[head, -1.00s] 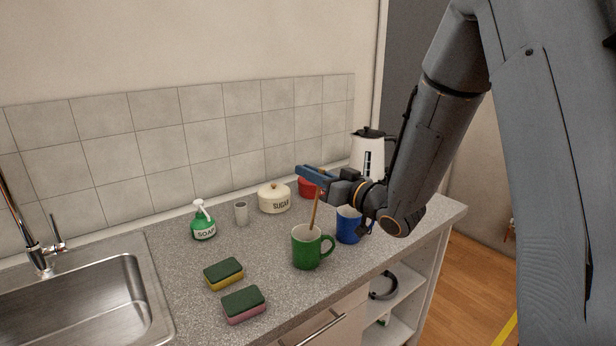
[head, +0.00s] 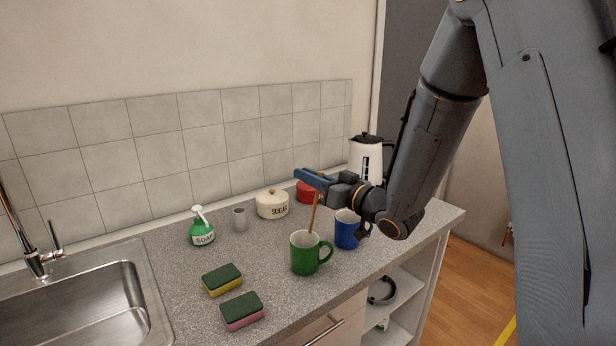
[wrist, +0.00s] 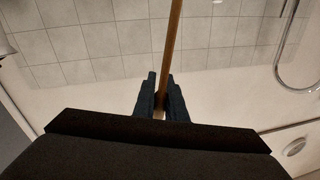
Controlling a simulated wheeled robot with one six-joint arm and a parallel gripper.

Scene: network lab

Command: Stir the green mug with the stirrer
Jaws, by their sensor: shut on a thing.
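The green mug (head: 305,258) stands upright on the grey counter in the head view, its handle to the right. The stirrer (head: 313,216) is a thin brown wooden stick. Its lower end is inside the mug, hidden by the mug's wall. My gripper (head: 312,180) is above the mug and shut on the upper part of the stirrer. In the wrist view the stirrer (wrist: 173,45) runs between the blue fingers of my gripper (wrist: 160,100). The mug does not show in the wrist view.
A blue mug (head: 346,232) stands close to the right of the green mug, under my arm. Behind are a sugar pot (head: 272,205), a red pot (head: 306,193) and a white kettle (head: 366,160). Two sponges (head: 222,281) (head: 242,313), a soap bottle (head: 202,232) and a grey cup (head: 240,220) are left.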

